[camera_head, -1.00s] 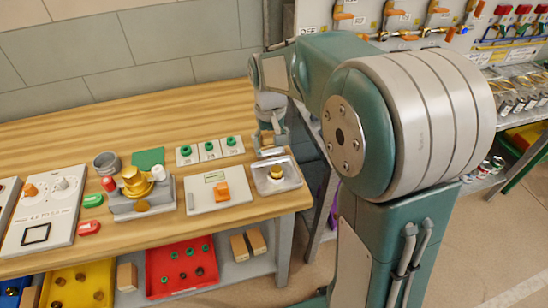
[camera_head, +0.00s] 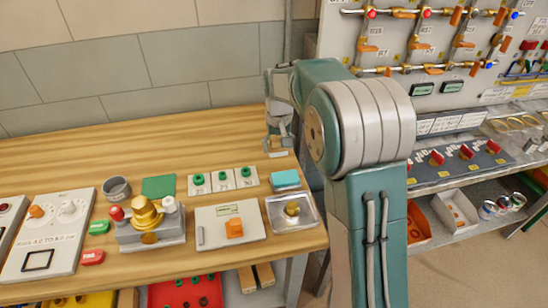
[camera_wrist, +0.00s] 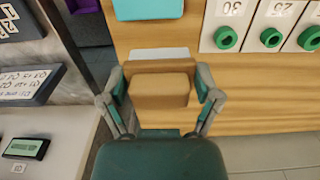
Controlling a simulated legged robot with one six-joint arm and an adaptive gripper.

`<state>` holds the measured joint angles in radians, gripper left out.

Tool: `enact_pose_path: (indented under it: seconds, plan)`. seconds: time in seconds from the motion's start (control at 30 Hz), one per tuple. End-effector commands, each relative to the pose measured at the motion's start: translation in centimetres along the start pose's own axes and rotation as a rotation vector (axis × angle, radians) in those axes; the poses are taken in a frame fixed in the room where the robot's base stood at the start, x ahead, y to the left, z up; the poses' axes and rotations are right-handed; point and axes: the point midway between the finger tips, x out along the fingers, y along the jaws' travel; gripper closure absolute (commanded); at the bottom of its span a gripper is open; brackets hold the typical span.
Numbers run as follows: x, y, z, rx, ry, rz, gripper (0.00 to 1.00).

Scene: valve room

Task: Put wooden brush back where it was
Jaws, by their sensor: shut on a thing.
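The wooden brush (camera_wrist: 160,90) is a brown block with a pale bristle strip (camera_wrist: 158,54) along one edge. In the wrist view it sits between the two fingers of my gripper (camera_wrist: 160,84), which is shut on it. In the head view my gripper (camera_head: 279,142) holds the brush (camera_head: 278,153) over the back right part of the wooden bench (camera_head: 120,150), behind a teal block (camera_head: 286,179). I cannot tell from the pictures whether the brush touches the bench top.
A metal tray (camera_head: 275,222) with a brass piece stands at the bench's front right corner. White number cards (camera_head: 222,187) with green rings lie left of the teal block. The bench's back left is clear. A valve panel (camera_head: 440,45) stands right.

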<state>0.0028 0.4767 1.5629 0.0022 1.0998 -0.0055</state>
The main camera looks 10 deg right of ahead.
Motion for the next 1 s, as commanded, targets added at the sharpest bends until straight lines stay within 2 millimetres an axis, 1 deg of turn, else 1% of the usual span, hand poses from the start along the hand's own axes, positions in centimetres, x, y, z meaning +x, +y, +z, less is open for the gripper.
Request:
enact_pose_path:
  seconds: [0.03,0.1,0.23,0.47,0.63,0.7,0.97,1.0]
  plan:
    - [1.2,0.3,-0.7,0.002,-0.006,-0.001,0.63]
    - [2.4,0.4,-1.6,0.002,-0.007,-0.002,0.63]
    - [4.1,0.1,-3.1,0.002,-0.003,0.001,0.63]
    - [5.5,-0.4,-4.3,0.001,-0.003,0.005,0.63]
    - [8.0,-0.1,-4.2,0.002,-0.004,0.003,0.63]
    - [8.5,0.0,-4.2,0.002,-0.003,0.002,0.63]
    - [8.6,0.0,-4.2,0.002,-0.002,0.002,0.63]
    - [8.7,-0.1,-4.2,0.002,-0.003,0.003,0.14]
